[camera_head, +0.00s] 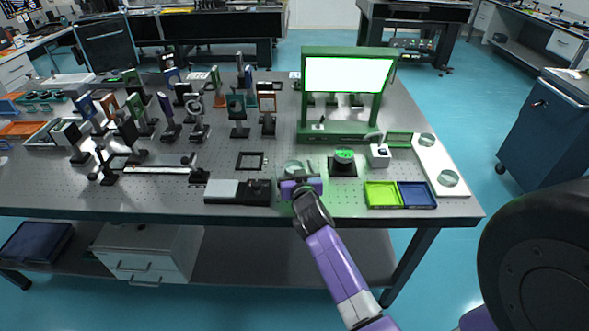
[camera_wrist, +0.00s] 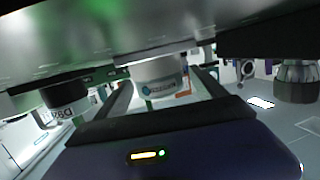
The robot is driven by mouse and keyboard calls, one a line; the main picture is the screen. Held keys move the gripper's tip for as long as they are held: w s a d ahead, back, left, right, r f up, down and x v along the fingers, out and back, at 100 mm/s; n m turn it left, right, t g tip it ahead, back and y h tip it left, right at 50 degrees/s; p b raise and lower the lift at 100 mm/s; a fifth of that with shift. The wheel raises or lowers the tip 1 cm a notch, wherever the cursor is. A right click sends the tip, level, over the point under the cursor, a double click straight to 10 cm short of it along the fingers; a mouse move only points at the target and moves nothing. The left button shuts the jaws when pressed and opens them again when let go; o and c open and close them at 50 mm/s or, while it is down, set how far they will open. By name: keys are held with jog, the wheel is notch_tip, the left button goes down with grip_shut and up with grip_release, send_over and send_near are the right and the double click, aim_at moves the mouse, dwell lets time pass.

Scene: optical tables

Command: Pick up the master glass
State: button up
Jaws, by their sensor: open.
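My gripper (camera_head: 300,184) is low over the front of the optical table, open, with its fingers pointing away from my body. A pale, round, glass-like piece (camera_head: 293,167) shows just beyond the fingers; it may be the master glass, but I cannot tell for sure. In the wrist view, a whitish cylinder with a blue mark (camera_wrist: 160,84) sits between the two spread dark fingers, apart from them as far as I can see. A large shiny surface covers the top of that view. The tip contact is partly hidden.
A black stand with a green-lit top (camera_head: 344,157) is close on the right. A grey-and-black box (camera_head: 237,191) is close on the left. Yellow-green (camera_head: 381,195) and blue (camera_head: 417,195) trays, a white plate with glass discs (camera_head: 440,165) and a green lit frame (camera_head: 347,52) stand nearby.

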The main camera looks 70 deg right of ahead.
jog(key=c, duration=1.6)
jog(key=shift+r, duration=0.1)
